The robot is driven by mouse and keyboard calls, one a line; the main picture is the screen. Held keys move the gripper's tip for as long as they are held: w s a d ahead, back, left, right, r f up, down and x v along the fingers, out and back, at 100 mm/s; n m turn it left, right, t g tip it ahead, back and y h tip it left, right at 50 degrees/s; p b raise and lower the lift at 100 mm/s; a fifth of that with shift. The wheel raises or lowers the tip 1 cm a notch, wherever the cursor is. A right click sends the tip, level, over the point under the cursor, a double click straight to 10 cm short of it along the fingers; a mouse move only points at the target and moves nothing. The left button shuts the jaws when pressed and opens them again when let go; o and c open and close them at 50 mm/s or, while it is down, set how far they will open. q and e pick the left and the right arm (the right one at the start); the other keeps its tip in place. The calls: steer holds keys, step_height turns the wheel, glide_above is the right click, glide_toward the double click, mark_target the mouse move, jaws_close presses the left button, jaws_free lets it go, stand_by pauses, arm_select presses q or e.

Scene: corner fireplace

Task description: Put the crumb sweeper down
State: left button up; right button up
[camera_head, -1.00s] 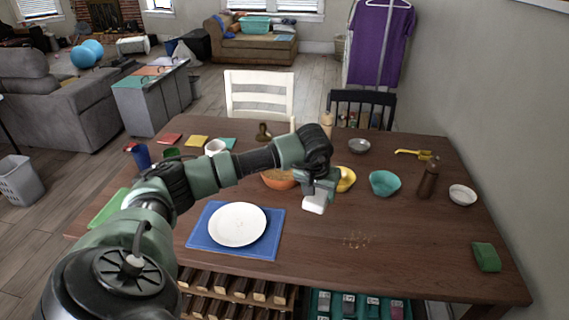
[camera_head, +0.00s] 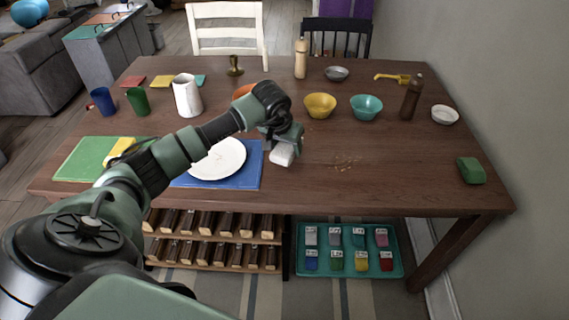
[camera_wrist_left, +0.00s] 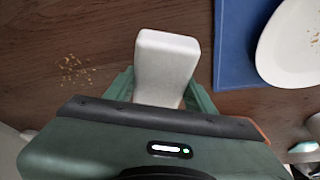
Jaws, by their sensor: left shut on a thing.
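The crumb sweeper (camera_head: 282,154) is a white block-like thing in the head view, held at the end of my left arm. My left gripper (camera_head: 284,140) is shut on it, over the table between the blue placemat and a patch of crumbs. In the left wrist view the white sweeper (camera_wrist_left: 165,68) sticks out between the green fingers of my left gripper (camera_wrist_left: 162,92). I cannot tell whether it touches the wooden table (camera_head: 330,195). The crumbs (camera_head: 347,162) lie to its right in the head view. My right gripper is not in view.
A white plate (camera_head: 219,158) on a blue placemat (camera_head: 250,177) is close left of the sweeper. Yellow (camera_head: 320,105) and teal (camera_head: 366,107) bowls stand behind. A brown bottle (camera_head: 411,98) and green sponge-like block (camera_head: 470,170) are at the right.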

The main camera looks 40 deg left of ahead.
arm_select(q)
steer(key=shift+f, duration=0.4)
step_height(320, 180, down, 3)
steer(key=shift+r+b, duration=0.1)
steer(key=shift+b, duration=1.05)
steer(key=shift+f, duration=0.4)
steer(key=shift+r, duration=0.1)
steer(key=shift+f+b, duration=0.25)
steer(key=shift+b, duration=0.15)
steer(key=o, duration=1.2)
steer(key=shift+s, duration=0.1)
steer(key=shift+f, duration=0.1)
steer(key=shift+s+d, duration=0.1)
